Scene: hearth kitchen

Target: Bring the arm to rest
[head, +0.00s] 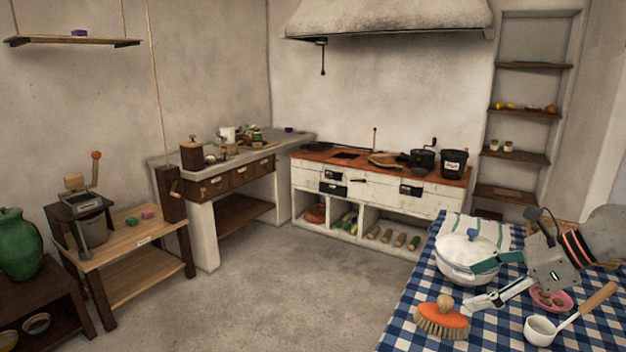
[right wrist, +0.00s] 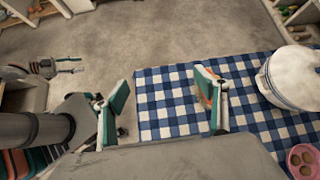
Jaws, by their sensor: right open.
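My right gripper (head: 470,289) reaches in from the right over the checked table, open and with nothing between its fingers. Its fingers are above the cloth, between the white lidded pot and the orange brush in the picture. In the right wrist view the two fingers of the right gripper (right wrist: 162,103) stand wide apart, with cloth and floor below. What looks like my left gripper (right wrist: 68,65) shows small at the left of the right wrist view; its jaw state is unclear. It is not in the head view.
On the blue checked cloth (head: 400,338) are the white pot (head: 466,262), an orange brush (head: 441,321), a pink bowl (head: 569,301) and a white ladle (head: 541,331). They crowd the space around my right gripper. The floor (head: 310,290) left of the table is clear.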

